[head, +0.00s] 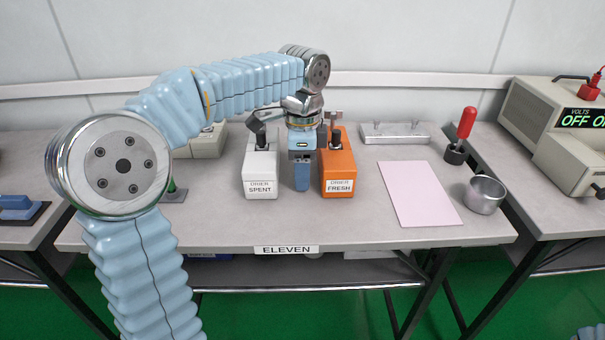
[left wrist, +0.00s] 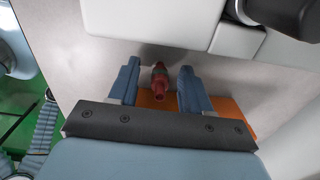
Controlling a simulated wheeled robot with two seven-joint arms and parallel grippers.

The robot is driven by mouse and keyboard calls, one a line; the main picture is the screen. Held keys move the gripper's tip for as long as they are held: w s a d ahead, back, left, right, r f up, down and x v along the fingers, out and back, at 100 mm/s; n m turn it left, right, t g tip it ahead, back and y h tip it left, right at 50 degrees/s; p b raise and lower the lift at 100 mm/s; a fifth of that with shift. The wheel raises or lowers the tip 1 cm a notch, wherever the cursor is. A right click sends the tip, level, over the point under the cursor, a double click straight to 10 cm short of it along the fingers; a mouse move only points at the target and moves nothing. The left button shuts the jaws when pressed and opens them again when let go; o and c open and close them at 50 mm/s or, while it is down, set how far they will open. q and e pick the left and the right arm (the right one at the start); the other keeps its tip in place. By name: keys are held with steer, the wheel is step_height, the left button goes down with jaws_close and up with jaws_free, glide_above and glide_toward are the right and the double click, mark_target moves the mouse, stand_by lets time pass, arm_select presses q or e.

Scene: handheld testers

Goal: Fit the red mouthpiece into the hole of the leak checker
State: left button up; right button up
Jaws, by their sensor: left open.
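My left gripper (head: 302,186) points down between the white box marked spent and the orange box marked fresh. In the left wrist view its two blue fingers (left wrist: 159,66) are open. The red mouthpiece (left wrist: 159,82), with a dark middle band, is between the fingers and not clamped. In the head view the mouthpiece is hidden by the gripper. A beige device (head: 207,142) stands behind the left arm, mostly hidden. I cannot tell whether it is the leak checker, and no hole shows. My right gripper is out of view.
The white box (head: 262,172) and the orange box (head: 338,175) stand close on both sides of the gripper. A pink sheet (head: 420,193), a metal cup (head: 484,194), a red-handled tool (head: 465,130) and a metal rack (head: 395,133) are to the right. The front table edge is clear.

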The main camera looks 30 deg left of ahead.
arm_select(q)
steer(key=shift+c, duration=0.4)
jaws_close()
